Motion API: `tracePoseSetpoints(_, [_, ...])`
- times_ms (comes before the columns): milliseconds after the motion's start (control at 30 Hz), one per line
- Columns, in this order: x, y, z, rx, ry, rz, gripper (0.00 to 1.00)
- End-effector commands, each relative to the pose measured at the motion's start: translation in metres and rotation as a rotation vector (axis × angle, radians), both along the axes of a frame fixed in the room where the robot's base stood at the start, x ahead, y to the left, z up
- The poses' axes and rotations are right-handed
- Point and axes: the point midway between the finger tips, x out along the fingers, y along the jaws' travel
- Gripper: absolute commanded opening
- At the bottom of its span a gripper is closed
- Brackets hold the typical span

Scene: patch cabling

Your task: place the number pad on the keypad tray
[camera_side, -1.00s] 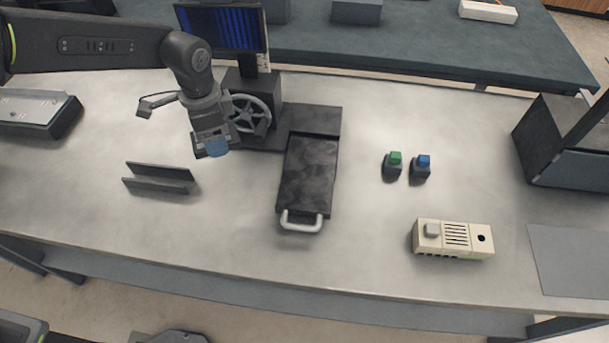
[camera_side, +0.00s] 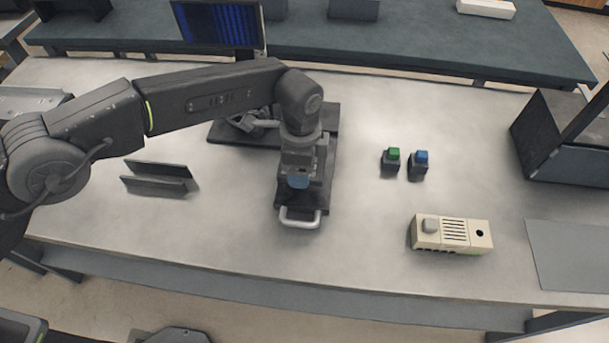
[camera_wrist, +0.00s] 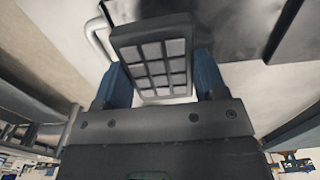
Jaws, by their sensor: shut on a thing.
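The number pad (camera_wrist: 152,50), a dark block with a grid of pale grey keys, is held between the blue fingers of my gripper (camera_wrist: 161,78) in the wrist view. In the side view my gripper (camera_side: 298,182) points down over the front part of a dark tray with a pale handle, which I take for the keypad tray (camera_side: 321,194). My gripper and wrist hide much of the tray, and the pad cannot be made out there. The handle (camera_wrist: 97,40) shows left of the pad in the wrist view. I cannot tell whether pad and tray touch.
A slotted dark holder (camera_side: 158,178) stands to the left. A green button (camera_side: 392,158) and a blue button (camera_side: 419,162) stand to the right, with a beige box (camera_side: 452,234) in front of them. A monitor (camera_side: 218,25) stands behind. The bench between tray and beige box is clear.

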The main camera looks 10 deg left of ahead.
Motion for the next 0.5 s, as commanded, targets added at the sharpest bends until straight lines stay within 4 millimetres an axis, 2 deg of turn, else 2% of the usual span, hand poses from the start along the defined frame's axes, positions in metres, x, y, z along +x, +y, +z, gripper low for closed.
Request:
tracePoseSetpoints(233, [-0.002, -0.007, -0.011, 0.000, 0.001, 0.000, 0.40])
tracePoseSetpoints(500, [-0.002, -0.007, -0.044, 0.000, 0.000, 0.001, 0.40])
